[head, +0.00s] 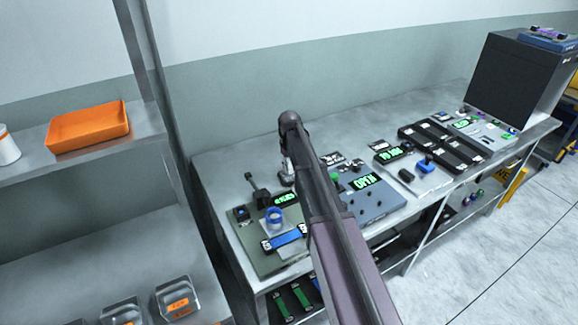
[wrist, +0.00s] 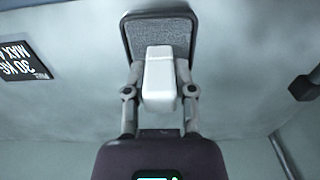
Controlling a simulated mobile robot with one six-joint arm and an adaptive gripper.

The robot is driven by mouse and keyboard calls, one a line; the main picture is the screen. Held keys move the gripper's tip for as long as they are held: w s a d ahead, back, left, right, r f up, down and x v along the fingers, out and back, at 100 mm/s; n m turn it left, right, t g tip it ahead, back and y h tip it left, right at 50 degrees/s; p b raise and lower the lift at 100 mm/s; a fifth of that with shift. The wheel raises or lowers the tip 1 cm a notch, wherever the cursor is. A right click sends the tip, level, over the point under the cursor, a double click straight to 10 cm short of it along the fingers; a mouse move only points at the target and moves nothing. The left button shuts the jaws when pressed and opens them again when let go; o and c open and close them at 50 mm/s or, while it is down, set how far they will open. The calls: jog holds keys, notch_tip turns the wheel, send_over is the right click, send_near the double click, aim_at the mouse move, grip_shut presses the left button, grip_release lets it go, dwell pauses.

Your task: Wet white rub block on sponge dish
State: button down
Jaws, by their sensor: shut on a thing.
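My gripper (wrist: 160,88) is shut on the white rub block (wrist: 159,70), with one finger on each side of it in the wrist view. The sponge dish (wrist: 158,36), a dark-rimmed tray with a grey speckled pad, lies beyond the block. The block overlaps the near part of the pad in the picture; I cannot tell whether they touch. In the head view my gripper (head: 287,172) points down at the back of the bench, mostly behind my arm, and the dish cannot be made out there.
A black label (wrist: 22,62) lies left of the dish. A blue-grey "OPEN" panel (head: 372,202) is to the right.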

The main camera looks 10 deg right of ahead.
jog(key=shift+f, duration=0.3)
dwell(0.4)
jog(key=shift+s+b, duration=0.15)
jog(key=shift+b, duration=0.2)
dwell(1.0)
jog(key=shift+r+p, duration=3.45)
jog(key=shift+p, duration=0.1)
